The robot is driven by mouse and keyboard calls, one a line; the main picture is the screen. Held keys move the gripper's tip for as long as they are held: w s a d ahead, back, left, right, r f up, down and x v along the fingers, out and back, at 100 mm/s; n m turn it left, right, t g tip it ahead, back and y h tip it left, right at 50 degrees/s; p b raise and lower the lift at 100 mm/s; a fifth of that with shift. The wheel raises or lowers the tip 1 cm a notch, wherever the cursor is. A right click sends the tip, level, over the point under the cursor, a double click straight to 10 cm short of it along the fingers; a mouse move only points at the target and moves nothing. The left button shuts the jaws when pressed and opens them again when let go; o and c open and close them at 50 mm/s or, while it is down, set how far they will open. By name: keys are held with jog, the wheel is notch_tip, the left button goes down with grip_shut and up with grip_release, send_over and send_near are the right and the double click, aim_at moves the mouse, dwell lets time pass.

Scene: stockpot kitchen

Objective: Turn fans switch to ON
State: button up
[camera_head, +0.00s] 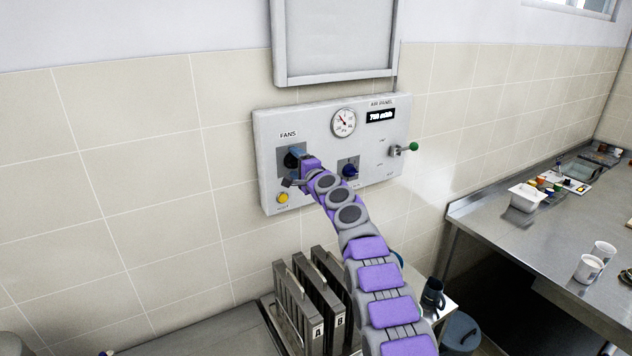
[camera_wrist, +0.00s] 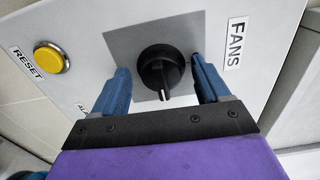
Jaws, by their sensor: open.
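The fans switch (camera_wrist: 161,70) is a black rotary knob on a grey square plate beside the FANS label (camera_wrist: 235,43). Its white mark points to the bottom of the wrist view. In the head view the FANS label (camera_head: 288,135) is above the knob, which is mostly hidden by my gripper (camera_head: 294,158). In the wrist view my gripper (camera_wrist: 162,80) is open, with one blue finger on each side of the knob. A gap shows between each finger and the knob; I cannot tell how deep the fingers reach.
The wall panel (camera_head: 263,130) also carries a yellow reset button (camera_head: 283,198), a gauge (camera_head: 344,122), a blue knob (camera_head: 350,171) and a green-tipped lever (camera_head: 413,147). Upright metal racks (camera_head: 293,308) stand below. A steel counter (camera_head: 540,255) with cups is at right.

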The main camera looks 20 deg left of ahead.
jog(key=b+v, duration=1.3)
jog(key=v, duration=0.4)
jog(key=shift+d+b, duration=0.35)
jog(key=shift+d, duration=0.1)
dwell(0.5)
